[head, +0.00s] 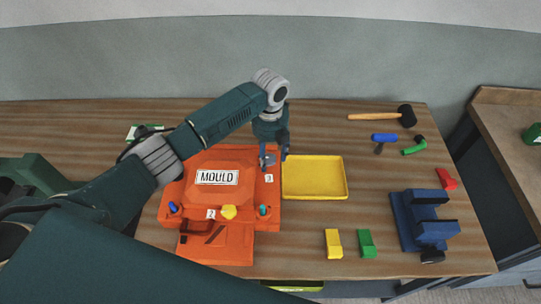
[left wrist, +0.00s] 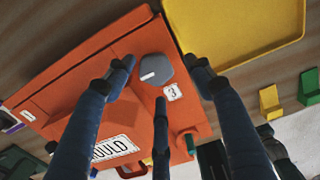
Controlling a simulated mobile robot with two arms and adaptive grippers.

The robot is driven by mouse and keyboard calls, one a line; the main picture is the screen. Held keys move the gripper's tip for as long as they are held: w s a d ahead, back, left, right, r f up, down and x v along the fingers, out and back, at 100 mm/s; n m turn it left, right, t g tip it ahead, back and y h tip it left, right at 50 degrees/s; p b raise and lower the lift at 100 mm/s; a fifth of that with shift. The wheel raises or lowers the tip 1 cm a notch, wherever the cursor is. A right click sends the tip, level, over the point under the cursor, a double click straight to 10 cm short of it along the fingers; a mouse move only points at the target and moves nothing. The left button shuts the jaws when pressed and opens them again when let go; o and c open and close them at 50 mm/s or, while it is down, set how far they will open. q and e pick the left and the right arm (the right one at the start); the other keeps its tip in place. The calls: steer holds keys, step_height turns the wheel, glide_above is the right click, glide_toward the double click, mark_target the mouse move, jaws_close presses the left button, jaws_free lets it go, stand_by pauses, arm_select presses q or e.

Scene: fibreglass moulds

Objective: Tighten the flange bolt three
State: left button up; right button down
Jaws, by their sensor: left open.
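The orange mould (head: 215,160) lies on the wooden bench, with a MOULD plate on its raised middle. In the left wrist view, flange bolt three (left wrist: 154,69) is a grey knob-like head with a white line, beside the label 3 (left wrist: 173,92). My left gripper (head: 274,157) is over the mould's upper right corner. In the left wrist view its fingers (left wrist: 162,66) are spread, one on each side of the bolt, with a third below it. I cannot tell whether they touch it. In the head view the gripper largely hides the bolt. My right gripper is not in view.
A yellow tray (head: 314,195) stands close to the mould's right side. Yellow (head: 333,244) and green (head: 366,243) blocks, a blue vice (head: 425,220) and a mallet (head: 406,115) are farther right. A yellow bolt (head: 229,212) and a teal bolt (head: 263,210) sit on the mould's front edge.

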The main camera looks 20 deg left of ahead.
mark_target(270, 159)
arm_select(q)
step_height(270, 159, up, 12)
stand_by(0.4)
steer(key=shift+f, duration=0.1)
steer(key=shift+s, duration=0.1)
